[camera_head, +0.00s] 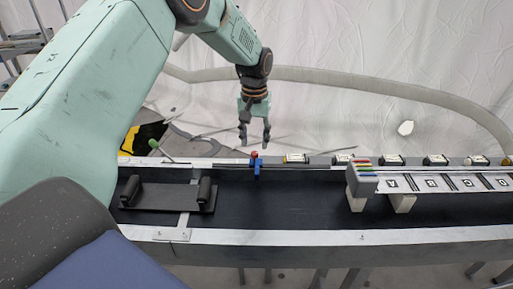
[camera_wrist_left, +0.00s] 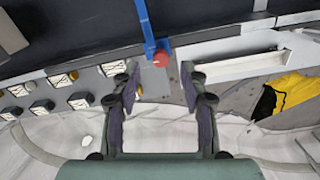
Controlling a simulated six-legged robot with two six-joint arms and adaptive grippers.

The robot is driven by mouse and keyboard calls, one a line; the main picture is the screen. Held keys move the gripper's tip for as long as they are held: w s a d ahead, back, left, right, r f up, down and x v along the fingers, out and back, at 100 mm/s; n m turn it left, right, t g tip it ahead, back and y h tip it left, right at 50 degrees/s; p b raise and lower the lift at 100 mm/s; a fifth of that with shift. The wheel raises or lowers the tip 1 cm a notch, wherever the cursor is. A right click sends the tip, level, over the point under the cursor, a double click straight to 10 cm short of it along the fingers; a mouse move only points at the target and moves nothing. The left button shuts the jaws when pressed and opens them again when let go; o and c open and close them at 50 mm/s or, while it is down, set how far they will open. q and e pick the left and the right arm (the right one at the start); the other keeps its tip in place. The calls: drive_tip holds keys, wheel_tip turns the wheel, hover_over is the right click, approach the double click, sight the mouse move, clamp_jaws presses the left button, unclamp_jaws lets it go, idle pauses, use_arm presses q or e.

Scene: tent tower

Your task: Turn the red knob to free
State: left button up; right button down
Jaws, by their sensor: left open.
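The red knob (camera_head: 254,154) is small and sits on the far rim of the long dark trough, with a blue bar (camera_head: 257,168) below it. In the left wrist view the red knob (camera_wrist_left: 160,59) shows at the end of the blue bar (camera_wrist_left: 146,25), between and just beyond my fingertips. My left gripper (camera_head: 255,143) points down just above and behind the knob, its two fingers apart and empty. The open fingers also show in the left wrist view (camera_wrist_left: 162,76), clear of the knob in the picture. My right gripper is not in view.
A green-tipped lever (camera_head: 155,145) and a black cradle (camera_head: 165,195) stand to the left. A grey block with coloured stripes (camera_head: 362,177) stands to the right, by a row of labelled switches (camera_head: 393,160). The trough's middle floor (camera_head: 300,205) is clear.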

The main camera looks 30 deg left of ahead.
sight(254, 152)
use_arm(q)
drive_tip(key=f, duration=0.4)
drive_tip(key=shift+w+a, duration=0.2)
drive_tip(key=shift+a, duration=0.1)
drive_tip(key=shift+w+d+f, duration=0.1)
drive_tip(key=shift+d, duration=0.2)
drive_tip(key=shift+s, duration=0.25)
drive_tip(key=shift+w+a, duration=0.1)
drive_tip(key=shift+a, duration=0.1)
drive_tip(key=c, duration=0.4)
drive_tip(key=shift+w+d, duration=0.15)
drive_tip(key=c, duration=0.3)
clamp_jaws()
